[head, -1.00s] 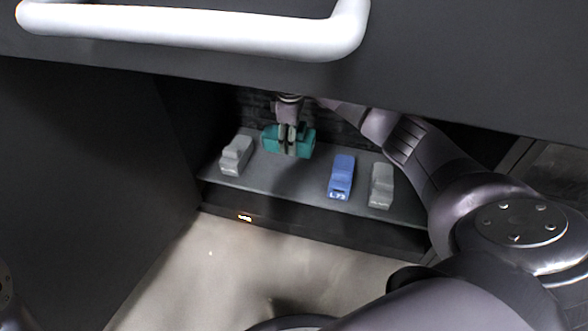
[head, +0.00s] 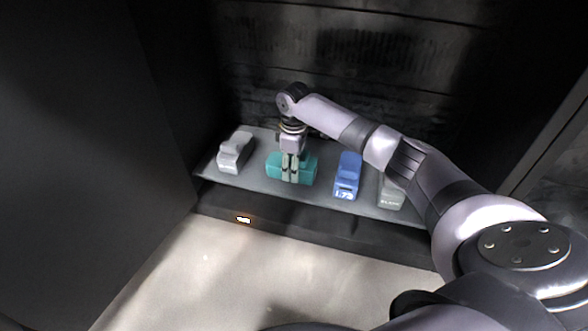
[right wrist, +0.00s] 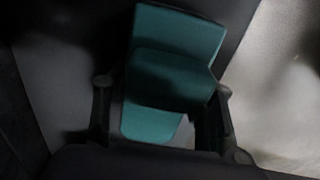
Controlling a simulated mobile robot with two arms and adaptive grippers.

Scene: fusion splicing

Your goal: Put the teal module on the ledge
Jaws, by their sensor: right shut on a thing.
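The teal module (head: 306,170) is at the ledge (head: 262,198), between a grey module and a blue module. My right gripper (head: 290,176) is shut on it from above, its fingers across the module's middle. In the right wrist view the teal module (right wrist: 170,75) lies between the two fingers. Whether its underside touches the ledge or hangs just above it I cannot tell. My left gripper is not in view.
On the ledge stand a light grey module (head: 234,152) at the left, a blue module (head: 347,174) to the right of the teal one, and another grey module (head: 390,193) partly behind my right arm. Dark walls enclose the ledge at the left and back.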

